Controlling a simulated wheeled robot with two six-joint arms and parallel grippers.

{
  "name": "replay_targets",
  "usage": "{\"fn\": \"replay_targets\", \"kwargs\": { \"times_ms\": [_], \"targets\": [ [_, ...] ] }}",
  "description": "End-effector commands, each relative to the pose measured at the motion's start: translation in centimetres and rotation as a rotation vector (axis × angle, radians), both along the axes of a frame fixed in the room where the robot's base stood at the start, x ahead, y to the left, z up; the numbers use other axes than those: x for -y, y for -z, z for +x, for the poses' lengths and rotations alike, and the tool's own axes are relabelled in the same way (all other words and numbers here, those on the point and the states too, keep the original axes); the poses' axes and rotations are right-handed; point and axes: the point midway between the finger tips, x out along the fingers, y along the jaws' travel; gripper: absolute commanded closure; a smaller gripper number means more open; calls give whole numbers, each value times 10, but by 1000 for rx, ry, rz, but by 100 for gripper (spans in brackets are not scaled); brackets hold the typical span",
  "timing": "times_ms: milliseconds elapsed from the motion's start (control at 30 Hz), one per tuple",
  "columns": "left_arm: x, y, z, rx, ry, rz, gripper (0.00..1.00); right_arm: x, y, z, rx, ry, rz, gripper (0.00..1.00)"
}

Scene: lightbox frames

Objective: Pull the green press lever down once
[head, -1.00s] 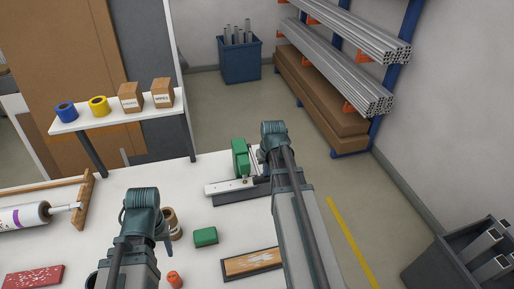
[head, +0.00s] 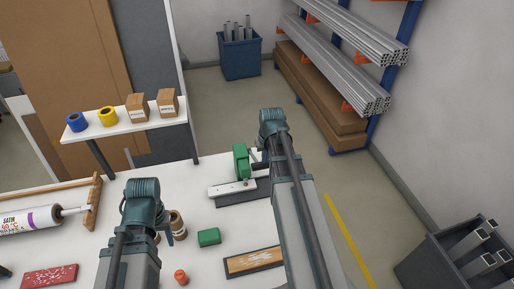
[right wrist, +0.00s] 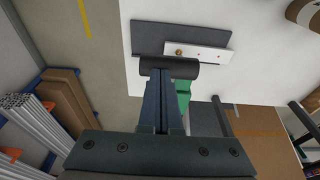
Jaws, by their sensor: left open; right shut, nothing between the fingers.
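The green press (head: 241,161) stands at the back right of the white bench, on a dark base with a pale strip (head: 232,188). In the right wrist view its green part (right wrist: 183,93) shows partly behind my fingers. A dark rounded bar (right wrist: 170,68), apparently the lever's grip, lies across the fingertips; I cannot tell if they touch. My right gripper (right wrist: 163,82) is shut with nothing between its fingers; its arm hides the tips in the head view. My left gripper (head: 167,236) is open over the bench, away from the press, its fingers mostly hidden.
A green block (head: 209,237), a framed wooden board (head: 254,262), an orange piece (head: 181,277) and brown rolls (head: 177,222) lie on the bench. A cartridge (head: 30,219) and a red board (head: 50,276) lie left. A shelf (head: 130,132) holds tape and boxes.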

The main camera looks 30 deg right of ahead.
Motion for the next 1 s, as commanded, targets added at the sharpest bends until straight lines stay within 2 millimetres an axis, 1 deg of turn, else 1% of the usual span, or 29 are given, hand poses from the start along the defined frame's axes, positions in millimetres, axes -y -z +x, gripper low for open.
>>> {"fn": "replay_targets", "kwargs": {
  "times_ms": [33, 800, 900, 1000],
  "targets": [
    [0, -10, 0, 0, 0, 0, 50, 0, -10, 1, -1, 0, 0, 100],
    [0, -82, -1, -2, -11, -1, 50, 3, -82, 14, 0, 0, 0, 100],
    [0, -88, -1, -2, -16, -1, 50, 3, -88, 15, 0, 0, 0, 100],
    [0, -87, -1, -2, -18, 0, 50, 3, -87, 15, 0, 0, 0, 100]
  ]
}}
